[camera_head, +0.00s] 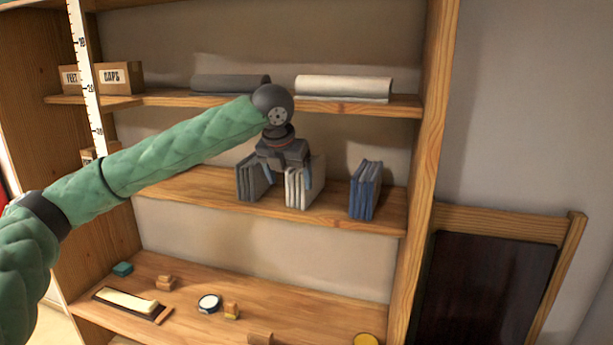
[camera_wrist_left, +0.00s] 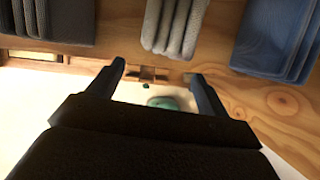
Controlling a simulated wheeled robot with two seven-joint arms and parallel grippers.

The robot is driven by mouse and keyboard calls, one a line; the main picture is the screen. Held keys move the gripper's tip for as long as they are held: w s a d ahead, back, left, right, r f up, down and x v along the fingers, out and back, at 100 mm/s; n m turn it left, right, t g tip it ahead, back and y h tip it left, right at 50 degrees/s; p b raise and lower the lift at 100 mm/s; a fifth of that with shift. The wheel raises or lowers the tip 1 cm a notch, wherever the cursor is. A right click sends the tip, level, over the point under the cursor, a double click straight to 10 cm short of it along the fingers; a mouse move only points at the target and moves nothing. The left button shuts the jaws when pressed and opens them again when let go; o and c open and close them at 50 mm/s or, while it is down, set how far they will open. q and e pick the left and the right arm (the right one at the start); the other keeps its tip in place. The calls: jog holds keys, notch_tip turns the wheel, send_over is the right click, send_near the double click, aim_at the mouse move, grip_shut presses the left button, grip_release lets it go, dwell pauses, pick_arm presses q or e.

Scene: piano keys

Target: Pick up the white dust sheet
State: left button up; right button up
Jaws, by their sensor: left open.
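The white folded sheet (camera_head: 297,193) stands on edge on the middle shelf, between a grey folded stack and a blue one. My left gripper (camera_head: 289,182) is open and empty, in front of and slightly above the white folds, pointing down. In the left wrist view the white folds (camera_wrist_left: 172,25) hang at the top centre, beyond the open fingertips (camera_wrist_left: 157,70), with a gap between. I cannot tell the exact depth gap. My right gripper is not in view.
The grey stack (camera_head: 250,180) is close on the left and the blue stack (camera_head: 365,190) on the right. The upper shelf (camera_head: 350,105) is overhead, holding a white roll (camera_head: 343,87) and a dark roll (camera_head: 230,85). Small items lie on the lower shelf (camera_head: 270,285).

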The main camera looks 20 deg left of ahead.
aim_at(294, 175)
pick_arm(q)
jog(key=w, duration=0.1)
jog(key=w+p, duration=0.1)
jog(key=w, duration=0.1)
jog(key=shift+d+r, duration=0.15)
jog(key=shift+r, duration=0.15)
jog(key=shift+w+f+p, duration=0.1)
jog(key=shift+f+p, duration=0.65)
